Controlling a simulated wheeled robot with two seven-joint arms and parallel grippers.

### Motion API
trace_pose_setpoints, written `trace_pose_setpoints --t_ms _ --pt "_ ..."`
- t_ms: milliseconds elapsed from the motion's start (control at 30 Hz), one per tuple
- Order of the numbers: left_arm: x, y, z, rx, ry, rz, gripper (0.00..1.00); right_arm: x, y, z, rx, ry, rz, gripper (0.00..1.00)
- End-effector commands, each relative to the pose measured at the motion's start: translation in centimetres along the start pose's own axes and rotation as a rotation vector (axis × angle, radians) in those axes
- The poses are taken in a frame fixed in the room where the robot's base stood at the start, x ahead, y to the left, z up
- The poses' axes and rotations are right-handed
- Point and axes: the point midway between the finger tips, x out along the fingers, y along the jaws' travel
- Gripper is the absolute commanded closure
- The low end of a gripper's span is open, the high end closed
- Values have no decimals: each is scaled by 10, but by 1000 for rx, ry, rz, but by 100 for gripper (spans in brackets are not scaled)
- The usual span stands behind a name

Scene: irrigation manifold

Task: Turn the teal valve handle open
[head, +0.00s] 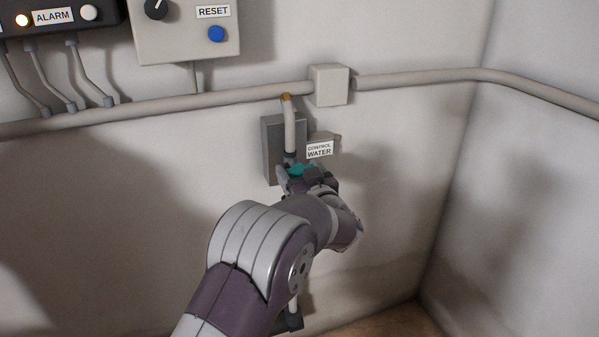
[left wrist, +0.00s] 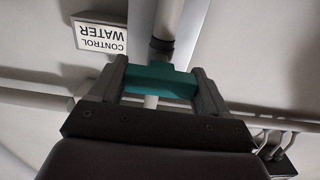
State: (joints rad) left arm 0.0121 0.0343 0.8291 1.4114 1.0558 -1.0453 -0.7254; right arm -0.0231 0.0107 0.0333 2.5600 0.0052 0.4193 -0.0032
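The teal valve handle (head: 301,170) is on the vertical pipe below the "CONTROL WATER" label (head: 319,149). In the left wrist view the handle (left wrist: 160,84) lies crosswise to the pipe. My left gripper (head: 305,176) is at the handle, its arm coming up from below. In the left wrist view its fingers (left wrist: 158,82) are at the handle's two ends, with no clear gap, and it looks shut on it. The arm and gripper hide much of the valve in the head view. My right gripper is not in view.
A grey box (head: 271,150) is on the wall behind the vertical pipe (head: 289,125). A horizontal pipe (head: 200,100) with a junction box (head: 329,85) runs above. Panels with a blue RESET button (head: 216,33) and an ALARM label (head: 53,16) are at upper left. The right wall is bare below the pipe.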

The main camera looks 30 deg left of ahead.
Motion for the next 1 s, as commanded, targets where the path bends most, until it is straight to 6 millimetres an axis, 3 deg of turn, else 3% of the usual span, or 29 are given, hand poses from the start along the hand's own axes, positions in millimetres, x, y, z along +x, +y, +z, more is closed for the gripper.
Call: trace_pose_setpoints --t_ms 467,1000 --pt "0 0 2 -103 0 0 53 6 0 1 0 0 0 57" --pt "0 -1 4 -587 0 0 53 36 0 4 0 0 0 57"
